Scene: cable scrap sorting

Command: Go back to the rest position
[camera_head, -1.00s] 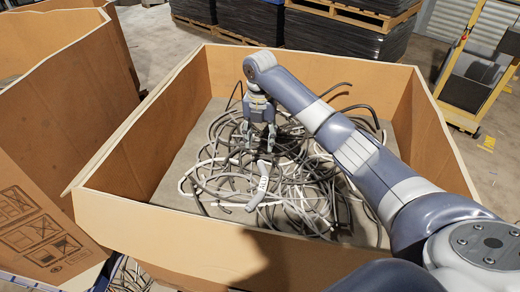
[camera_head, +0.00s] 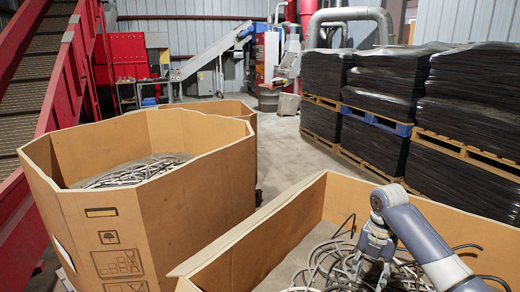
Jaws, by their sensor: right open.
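My right gripper (camera_head: 371,270) is at the lower right, pointing down over the cardboard box (camera_head: 222,264) in front of me. It is open, and I see nothing held between its fingers. Grey and white cable scraps (camera_head: 325,262) lie in that box, under and around the gripper. I cannot tell whether the fingertips touch the cables. My right arm (camera_head: 425,240) comes in from the lower right corner. My left gripper is not in view.
A large octagonal cardboard box (camera_head: 200,190) with cable scraps (camera_head: 135,172) stands at the left. Wrapped black stacks on pallets (camera_head: 375,110) line the right. A red conveyor (camera_head: 75,60) rises at the left. Concrete floor (camera_head: 285,150) is clear between the boxes and the stacks.

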